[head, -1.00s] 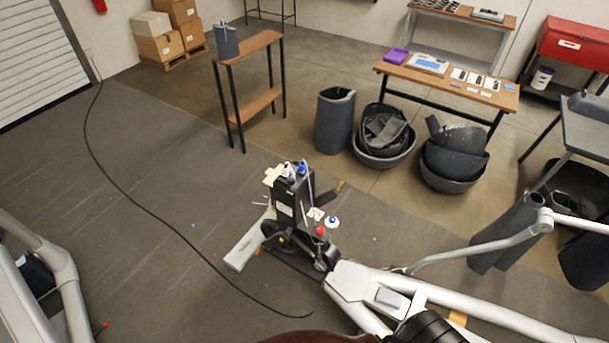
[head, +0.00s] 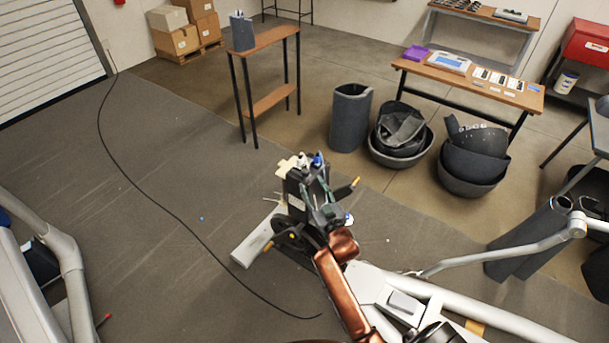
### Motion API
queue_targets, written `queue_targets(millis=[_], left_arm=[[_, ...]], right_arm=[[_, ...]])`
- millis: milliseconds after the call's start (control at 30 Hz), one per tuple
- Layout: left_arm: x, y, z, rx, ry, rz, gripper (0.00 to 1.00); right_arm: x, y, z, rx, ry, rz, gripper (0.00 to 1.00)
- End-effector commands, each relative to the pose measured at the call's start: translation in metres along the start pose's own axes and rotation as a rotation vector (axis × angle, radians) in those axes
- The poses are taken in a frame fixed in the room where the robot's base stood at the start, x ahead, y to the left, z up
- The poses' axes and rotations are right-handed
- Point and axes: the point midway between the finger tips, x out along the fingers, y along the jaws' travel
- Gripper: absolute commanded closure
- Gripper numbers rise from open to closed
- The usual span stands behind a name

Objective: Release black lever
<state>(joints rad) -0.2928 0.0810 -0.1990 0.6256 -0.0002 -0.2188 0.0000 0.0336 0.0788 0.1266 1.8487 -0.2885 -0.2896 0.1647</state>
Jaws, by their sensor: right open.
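The elliptical's dark upright drive unit (head: 295,186) stands near the middle of the head view, with its wheel (head: 290,236) and a pale foot bar (head: 257,240) at its base. My right gripper (head: 317,184) is over the near right side of this unit, its dark fingers apart and pointing away from me. I cannot tell whether it touches anything. A short dark handle with an orange tip (head: 347,188) sticks out to the right of the gripper. I cannot pick out the black lever for certain; the gripper and wrist cover part of the unit. My left gripper is not in view.
The white elliptical frame (head: 395,300) runs to the lower right. A black cable (head: 178,215) crosses the grey mat at left. Dark bins (head: 350,118) and a workbench (head: 470,82) stand behind. The mat left of the unit is mostly clear.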

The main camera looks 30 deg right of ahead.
Motion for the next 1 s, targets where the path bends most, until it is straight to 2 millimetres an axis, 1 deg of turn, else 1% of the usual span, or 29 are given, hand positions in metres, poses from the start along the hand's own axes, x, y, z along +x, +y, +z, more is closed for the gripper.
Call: queue_targets(millis=[33,200,400,500,633,867,1000], left_arm=[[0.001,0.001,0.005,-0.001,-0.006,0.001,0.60],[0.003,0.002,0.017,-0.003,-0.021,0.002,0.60],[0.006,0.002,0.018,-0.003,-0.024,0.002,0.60],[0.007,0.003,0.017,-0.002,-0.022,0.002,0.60],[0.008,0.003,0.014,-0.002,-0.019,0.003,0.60],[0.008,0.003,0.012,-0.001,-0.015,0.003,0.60],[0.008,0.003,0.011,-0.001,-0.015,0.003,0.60]], right_arm=[[0.005,0.000,-0.002,0.000,0.004,0.000,0.58],[0.031,0.000,-0.002,-0.001,0.004,0.000,0.58],[0.060,-0.001,0.000,-0.001,0.002,-0.001,0.58],[0.069,-0.001,-0.001,-0.001,0.002,-0.001,0.58],[0.074,0.000,-0.001,-0.001,0.002,-0.001,0.58],[0.075,0.000,-0.001,0.000,0.001,-0.001,0.58],[0.075,0.000,-0.001,0.000,0.001,-0.001,0.67]])
